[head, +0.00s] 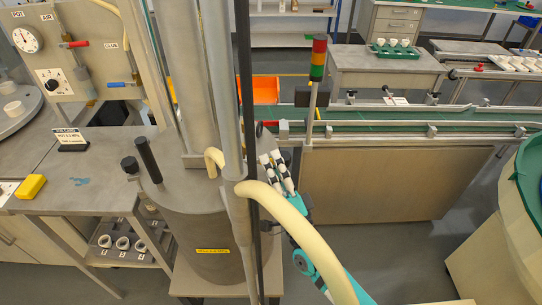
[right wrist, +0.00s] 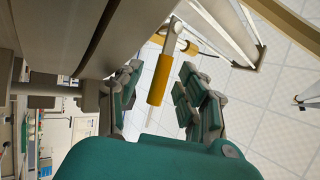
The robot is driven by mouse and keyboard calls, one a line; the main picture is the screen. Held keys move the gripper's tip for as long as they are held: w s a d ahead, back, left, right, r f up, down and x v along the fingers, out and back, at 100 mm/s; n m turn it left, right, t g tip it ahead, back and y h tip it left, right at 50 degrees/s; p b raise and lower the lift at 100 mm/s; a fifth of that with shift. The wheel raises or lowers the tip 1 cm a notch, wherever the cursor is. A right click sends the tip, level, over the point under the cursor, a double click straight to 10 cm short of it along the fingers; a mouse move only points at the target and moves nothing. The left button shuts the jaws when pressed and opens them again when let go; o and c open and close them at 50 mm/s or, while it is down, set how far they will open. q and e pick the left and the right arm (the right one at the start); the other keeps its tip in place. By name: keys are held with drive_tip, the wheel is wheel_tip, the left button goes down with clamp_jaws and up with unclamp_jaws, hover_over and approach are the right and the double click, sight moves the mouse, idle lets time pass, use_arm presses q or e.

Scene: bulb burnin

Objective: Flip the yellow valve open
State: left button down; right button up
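The yellow valve's lever (right wrist: 157,82) shows in the right wrist view as a yellow grip on a pale metal stem. It lies between the fingers of my right gripper (right wrist: 160,75), with visible gaps on both sides. That gripper is open, with nothing clamped. In the head view my right gripper (head: 271,160) is beside the grey tank (head: 210,235), near its right edge, behind the cream hose. I cannot make out the yellow lever in the head view; it seems hidden there. My left gripper is not in view.
A cream hose (head: 300,235) and upright grey pipes (head: 222,80) stand close to my right arm. A conveyor (head: 400,135) with a signal tower (head: 318,60) is behind. A panel with red (head: 78,44) and blue (head: 117,84) valve handles is at left.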

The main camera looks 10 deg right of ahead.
drive_tip(key=shift+w+r, duration=0.2)
drive_tip(key=shift+w, duration=0.2)
clamp_jaws()
